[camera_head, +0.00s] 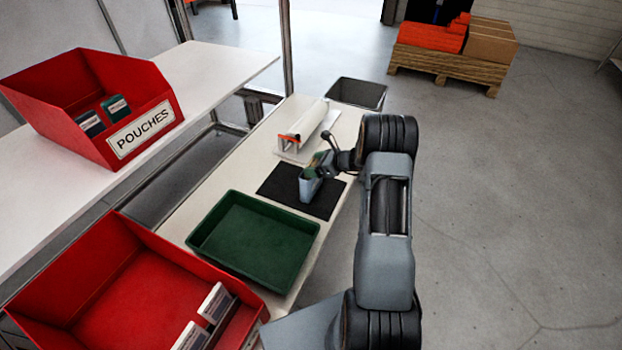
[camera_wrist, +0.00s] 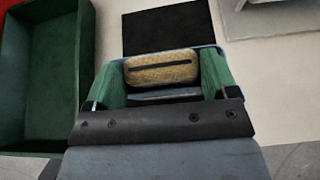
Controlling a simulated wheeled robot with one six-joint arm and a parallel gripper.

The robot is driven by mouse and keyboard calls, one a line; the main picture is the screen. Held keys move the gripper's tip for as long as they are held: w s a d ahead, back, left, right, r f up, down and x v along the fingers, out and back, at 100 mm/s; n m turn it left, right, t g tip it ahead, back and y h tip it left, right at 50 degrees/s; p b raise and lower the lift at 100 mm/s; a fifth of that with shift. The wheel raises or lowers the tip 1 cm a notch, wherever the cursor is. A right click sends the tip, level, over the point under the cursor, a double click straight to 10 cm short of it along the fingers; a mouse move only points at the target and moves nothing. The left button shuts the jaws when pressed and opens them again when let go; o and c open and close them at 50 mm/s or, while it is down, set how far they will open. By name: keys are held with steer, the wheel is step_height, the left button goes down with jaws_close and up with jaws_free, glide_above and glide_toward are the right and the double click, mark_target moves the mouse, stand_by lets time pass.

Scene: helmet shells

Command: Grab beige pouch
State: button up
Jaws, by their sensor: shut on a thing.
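My gripper (camera_wrist: 160,75) has two green fingers, shut on a beige pouch (camera_wrist: 160,62). Its beige face is textured, with a dark slit across it, and lies between the fingers in the wrist view. Blue-grey surfaces show around and below this face; I cannot tell whether they belong to the pouch. In the head view my gripper (camera_head: 322,164) is over a black mat (camera_head: 275,188), with a blue-grey body (camera_head: 310,190) below the fingers. The beige face is hard to make out there. I cannot tell whether the held thing touches the mat.
A green tray (camera_head: 205,222) lies nearer on the bench, also in the wrist view (camera_wrist: 12,90). A white roll-like device (camera_head: 305,120) and grey bin (camera_head: 383,97) are beyond the mat. A red POUCHES bin (camera_head: 50,100) and another red bin (camera_head: 150,255) stand left.

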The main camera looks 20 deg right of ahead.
steer(key=c, duration=0.5)
steer(key=shift+r, duration=0.1)
